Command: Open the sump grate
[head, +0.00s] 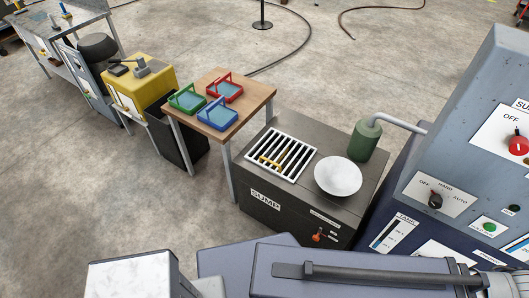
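The sump is a dark grey box with a "SUMP" label (265,199) on its front. The sump grate (286,148) lies flat in the top of the box at left, a white frame with dark slots. A yellow bar (272,162) lies across its near part. A white round dish (338,176) sits on the top right of the grate, apart from it. A small orange-red valve or knob (318,236) is on the box's front. Neither of my grippers shows in the head view.
A green cylinder (364,140) with a grey pipe stands at the sump's back right, beside a control cabinet (459,150). A wooden table (246,116) with red, green and blue trays stands behind left. A yellow cabinet (148,88) stands farther left. Concrete floor at left is clear.

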